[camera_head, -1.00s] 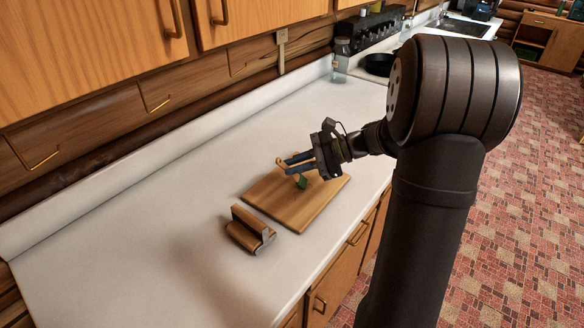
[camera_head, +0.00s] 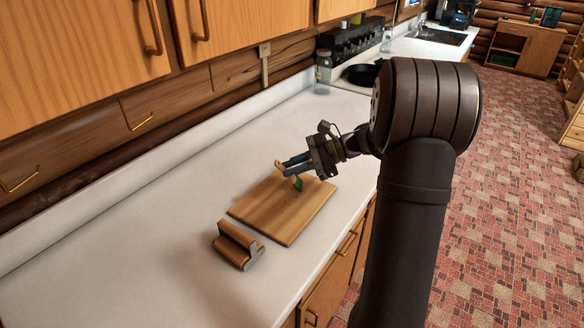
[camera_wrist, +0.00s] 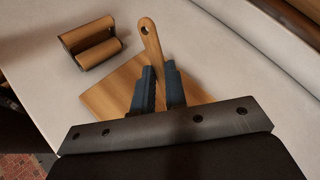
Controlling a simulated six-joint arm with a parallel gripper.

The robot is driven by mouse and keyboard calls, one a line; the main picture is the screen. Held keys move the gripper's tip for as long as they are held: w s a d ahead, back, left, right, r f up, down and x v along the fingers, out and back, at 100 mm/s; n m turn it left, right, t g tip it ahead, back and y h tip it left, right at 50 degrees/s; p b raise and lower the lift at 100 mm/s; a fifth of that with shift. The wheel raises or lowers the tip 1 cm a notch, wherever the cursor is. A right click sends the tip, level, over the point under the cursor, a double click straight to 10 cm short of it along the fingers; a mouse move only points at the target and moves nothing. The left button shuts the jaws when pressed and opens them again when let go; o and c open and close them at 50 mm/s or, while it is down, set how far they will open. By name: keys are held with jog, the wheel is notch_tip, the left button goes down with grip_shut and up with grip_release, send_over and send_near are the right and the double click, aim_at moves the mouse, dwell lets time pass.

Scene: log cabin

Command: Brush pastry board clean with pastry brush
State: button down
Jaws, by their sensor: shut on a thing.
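The wooden pastry board (camera_head: 272,221) lies flat on the white counter, and part of it shows in the wrist view (camera_wrist: 105,98). My gripper (camera_head: 289,169) is over the board's far right part, shut on the pastry brush. The brush's wooden handle (camera_wrist: 151,40), with a hole at its end, stands up between the two dark fingers in the wrist view. In the head view its green brush end (camera_head: 298,183) points down at the board; I cannot tell whether it touches. Any crumbs or flour are too small to make out.
A wooden block-like object with a metal part (camera_head: 238,245) stands on the counter just left of the board, also in the wrist view (camera_wrist: 92,44). A jar (camera_head: 323,76) and a dark pan (camera_head: 362,74) are farther back. The counter's left side is clear.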

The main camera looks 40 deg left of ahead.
jog(key=shift+s, duration=6.15)
jog(key=w, duration=1.3)
notch_tip(320, 180, up, 7)
